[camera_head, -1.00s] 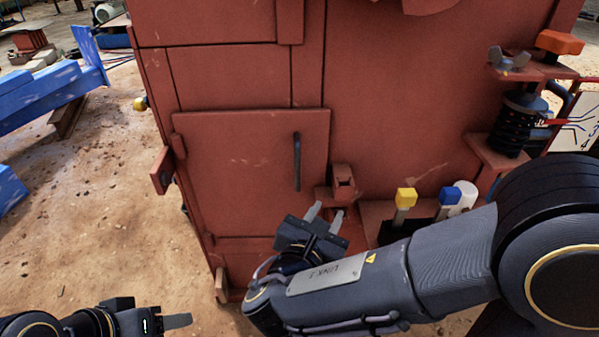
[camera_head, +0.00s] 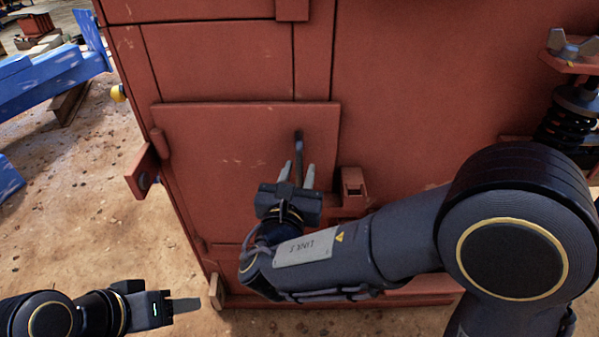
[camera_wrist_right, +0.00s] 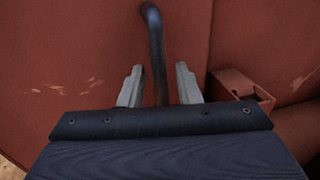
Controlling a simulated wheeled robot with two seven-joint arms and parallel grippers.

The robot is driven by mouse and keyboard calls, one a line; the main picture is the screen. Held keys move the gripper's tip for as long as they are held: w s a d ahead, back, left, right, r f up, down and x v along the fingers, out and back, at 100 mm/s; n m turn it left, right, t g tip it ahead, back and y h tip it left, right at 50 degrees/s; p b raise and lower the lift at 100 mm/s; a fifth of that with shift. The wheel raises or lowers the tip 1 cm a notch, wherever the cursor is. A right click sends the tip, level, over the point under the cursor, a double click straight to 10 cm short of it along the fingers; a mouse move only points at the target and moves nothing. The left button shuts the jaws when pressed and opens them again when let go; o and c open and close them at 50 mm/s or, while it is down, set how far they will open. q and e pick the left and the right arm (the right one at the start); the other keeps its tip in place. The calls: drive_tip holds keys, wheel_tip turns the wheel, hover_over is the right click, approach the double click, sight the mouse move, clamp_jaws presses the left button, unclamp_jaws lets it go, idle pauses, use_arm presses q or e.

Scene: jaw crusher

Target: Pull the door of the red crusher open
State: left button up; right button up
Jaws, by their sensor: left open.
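The red crusher (camera_head: 400,90) fills the middle of the head view. Its door (camera_head: 220,140) is a flat red panel lying shut against the body, with a hinge block (camera_head: 142,172) at its left edge. A dark vertical bar handle (camera_head: 298,148) is near the door's right edge. My right gripper (camera_head: 297,172) is open, its fingers either side of the handle's lower part. The right wrist view shows the handle (camera_wrist_right: 156,50) between the two spread fingers, with gaps on both sides. My left gripper (camera_head: 185,305) is at the lower left, open and empty, away from the door.
A red latch block (camera_head: 353,183) stands just right of the handle, close to my right gripper. A spring assembly (camera_head: 570,115) is at the right. Blue metal parts (camera_head: 45,85) lie at the left. Sandy ground (camera_head: 90,230) left of the crusher is clear.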

drive_tip(key=shift+w+d, duration=0.1)
drive_tip(key=shift+w, duration=0.4)
drive_tip(key=shift+c, duration=0.4)
clamp_jaws()
drive_tip(key=shift+s, duration=0.2)
